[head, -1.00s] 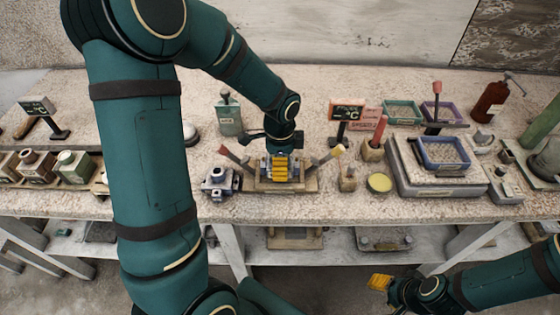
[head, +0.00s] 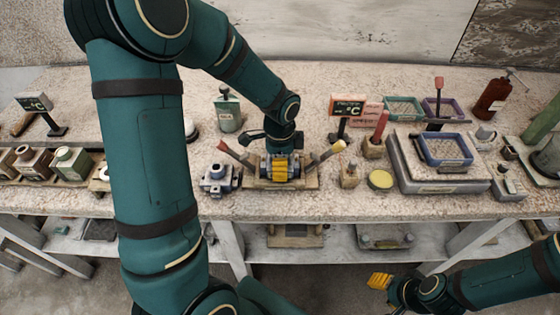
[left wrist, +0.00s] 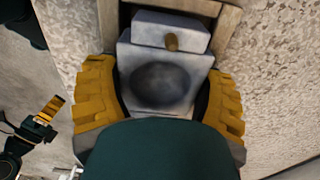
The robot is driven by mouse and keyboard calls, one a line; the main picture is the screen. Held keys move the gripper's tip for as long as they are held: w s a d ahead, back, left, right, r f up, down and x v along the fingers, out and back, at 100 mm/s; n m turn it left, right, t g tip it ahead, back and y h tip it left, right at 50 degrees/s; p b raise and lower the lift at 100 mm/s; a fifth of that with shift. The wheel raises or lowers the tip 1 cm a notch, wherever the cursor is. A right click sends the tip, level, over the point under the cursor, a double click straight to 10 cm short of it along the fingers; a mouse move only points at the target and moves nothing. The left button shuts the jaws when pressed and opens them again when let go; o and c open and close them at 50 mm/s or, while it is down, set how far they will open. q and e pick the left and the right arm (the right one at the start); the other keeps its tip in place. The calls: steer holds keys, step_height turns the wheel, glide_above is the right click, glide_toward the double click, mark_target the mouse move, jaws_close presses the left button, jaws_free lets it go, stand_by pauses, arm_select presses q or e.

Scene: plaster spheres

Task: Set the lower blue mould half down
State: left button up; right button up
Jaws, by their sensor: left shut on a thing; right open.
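The lower blue mould half (left wrist: 160,77) is a blue-grey block with a round hollow in its face, seen in the left wrist view. My left gripper (left wrist: 160,105) has its yellow ribbed fingers shut on the block's two sides. In the head view the left gripper (head: 281,168) is over a wooden frame (head: 252,184) on the table, and hides most of the block. I cannot tell whether the block touches the frame. My right gripper (head: 380,281) is open and empty, low in front of the table.
Another blue-grey block (head: 218,178) stands just left of the frame. Handled tools lean at both frame sides. A small pot (head: 349,175) and yellow-green disc (head: 380,180) are to the right, then a scale with a blue tray (head: 446,150).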

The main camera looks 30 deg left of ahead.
arm_select(q)
steer(key=shift+f+b, duration=0.3)
steer(key=shift+f, duration=0.1)
steer(key=o, duration=1.2)
steer(key=shift+o, duration=0.2)
steer(key=shift+r, duration=0.1)
steer(key=shift+r+p, duration=1.8)
steer(key=shift+r, duration=0.2)
